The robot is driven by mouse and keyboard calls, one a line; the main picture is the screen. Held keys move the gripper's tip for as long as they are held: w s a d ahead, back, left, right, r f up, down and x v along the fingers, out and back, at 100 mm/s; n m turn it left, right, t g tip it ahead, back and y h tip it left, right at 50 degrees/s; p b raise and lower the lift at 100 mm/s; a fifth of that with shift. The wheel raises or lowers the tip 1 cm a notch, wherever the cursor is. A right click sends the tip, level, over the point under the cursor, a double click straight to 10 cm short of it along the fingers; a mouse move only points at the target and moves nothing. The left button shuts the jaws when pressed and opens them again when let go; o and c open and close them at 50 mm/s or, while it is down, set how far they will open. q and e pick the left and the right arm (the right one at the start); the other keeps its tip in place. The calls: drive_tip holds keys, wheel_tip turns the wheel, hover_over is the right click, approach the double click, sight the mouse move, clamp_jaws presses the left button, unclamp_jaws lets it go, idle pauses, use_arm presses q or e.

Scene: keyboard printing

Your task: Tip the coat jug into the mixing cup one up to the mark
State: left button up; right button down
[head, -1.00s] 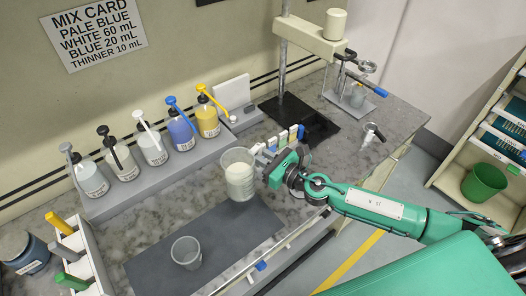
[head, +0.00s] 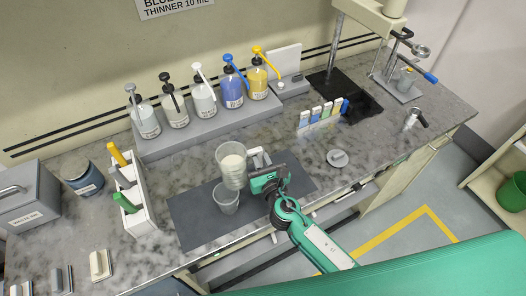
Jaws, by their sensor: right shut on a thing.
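The coat jug (head: 231,160) is a clear beaker-like vessel with white contents near its top. My right gripper (head: 262,181) is shut on it from the right side. The jug is just above and behind the mixing cup (head: 226,203), and overlaps its rim in the picture. I cannot tell whether they touch, and the jug's tilt looks slight at most. The mixing cup is a smaller translucent grey cup upright on the dark mat (head: 192,225). Its mark and fill level are too small to read. My left gripper is out of view.
Pump bottles stand on a grey ledge (head: 215,125) behind. A white rack (head: 141,205) with coloured handles stands left of the mat. A press stand (head: 335,50) is at the back right.

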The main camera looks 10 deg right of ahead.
sight(258, 150)
drive_tip(key=shift+w+d+r+b, duration=0.1)
drive_tip(key=shift+w+d+b, duration=0.05)
drive_tip(key=shift+b, duration=0.3)
drive_tip(key=n+b, duration=0.1)
drive_tip(key=r+t+b, duration=0.1)
drive_tip(key=r+n+b, duration=0.1)
drive_tip(key=shift+w+d+n+t+y, duration=0.25)
drive_tip(key=shift+n+t+y, duration=0.05)
drive_tip(key=shift+t+y, duration=0.1)
drive_tip(key=shift+w+d+r+n+t, duration=0.15)
drive_tip(key=shift+r+n+t, duration=0.25)
drive_tip(key=shift+r+n, duration=0.6)
drive_tip(key=shift+r+n+t+y, duration=0.3)
drive_tip(key=shift+n+y, duration=0.4)
drive_tip(key=shift+n, duration=0.3)
drive_tip(key=shift+r+n+t+y, duration=0.3)
drive_tip(key=shift+n+y, duration=0.4)
drive_tip(key=shift+n, duration=0.3)
drive_tip(key=shift+s+a+r+n+y, duration=0.1)
drive_tip(key=shift+s+a+n+y, duration=0.1)
drive_tip(key=shift+n+y, duration=0.45)
drive_tip(key=shift+s+a+f+n+y, duration=0.1)
drive_tip(key=shift+s+a+n+y, duration=0.2)
drive_tip(key=shift+n, duration=0.6)
drive_tip(key=shift+s+a+r+n+y, duration=0.1)
drive_tip(key=shift+s+n+y, duration=0.05)
drive_tip(key=shift+n+y, duration=0.5)
drive_tip(key=shift+s+a+n, duration=0.1)
drive_tip(key=shift+a+n, duration=0.05)
drive_tip(key=shift+n, duration=0.45)
